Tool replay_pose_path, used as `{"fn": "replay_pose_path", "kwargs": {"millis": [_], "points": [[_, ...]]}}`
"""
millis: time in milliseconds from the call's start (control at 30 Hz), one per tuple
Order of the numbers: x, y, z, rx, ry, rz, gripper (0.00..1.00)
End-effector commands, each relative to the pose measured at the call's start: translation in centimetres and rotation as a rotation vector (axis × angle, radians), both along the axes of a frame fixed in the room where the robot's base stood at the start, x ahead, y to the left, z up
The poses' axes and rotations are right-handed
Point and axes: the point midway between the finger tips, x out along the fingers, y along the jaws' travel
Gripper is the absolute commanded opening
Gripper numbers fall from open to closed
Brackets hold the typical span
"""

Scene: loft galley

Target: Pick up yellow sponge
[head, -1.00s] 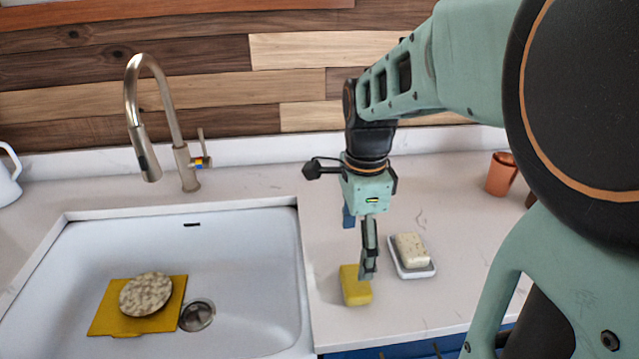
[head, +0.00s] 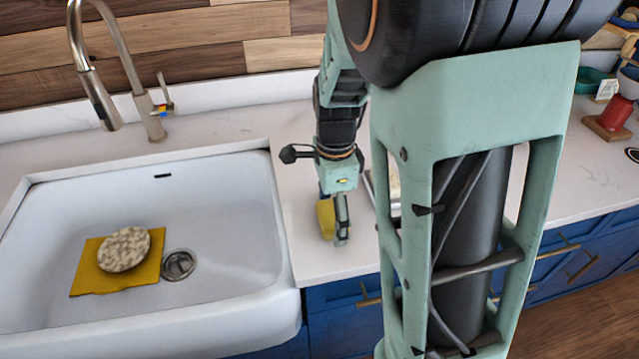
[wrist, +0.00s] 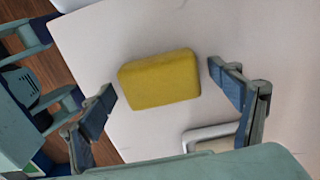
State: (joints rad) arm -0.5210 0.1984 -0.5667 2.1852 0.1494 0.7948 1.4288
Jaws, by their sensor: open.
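The yellow sponge (head: 325,219) lies on the pale counter just right of the sink, near the front edge. In the wrist view the sponge (wrist: 160,79) is a plain rounded block lying between and a little beyond my two fingertips. My gripper (head: 338,222) points down over it, and one finger hides part of it in the head view. In the wrist view my gripper (wrist: 161,82) is open, with a gap on both sides of the sponge and nothing held.
A white soap dish (wrist: 210,138) sits close to the right finger. A tall faucet (head: 108,75) stands behind. A red object (head: 616,112) stands far right.

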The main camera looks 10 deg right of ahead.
Motion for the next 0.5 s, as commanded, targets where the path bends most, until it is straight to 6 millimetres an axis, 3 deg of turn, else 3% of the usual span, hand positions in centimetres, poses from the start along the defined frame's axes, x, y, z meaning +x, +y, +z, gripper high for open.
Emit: {"fn": "replay_pose_path", "kwargs": {"millis": [167, 500], "points": [[0.02, -0.01, 0.05, 0.0, -0.001, 0.0, 0.82], [0.02, -0.01, 0.07, 0.0, -0.001, 0.0, 0.47]]}}
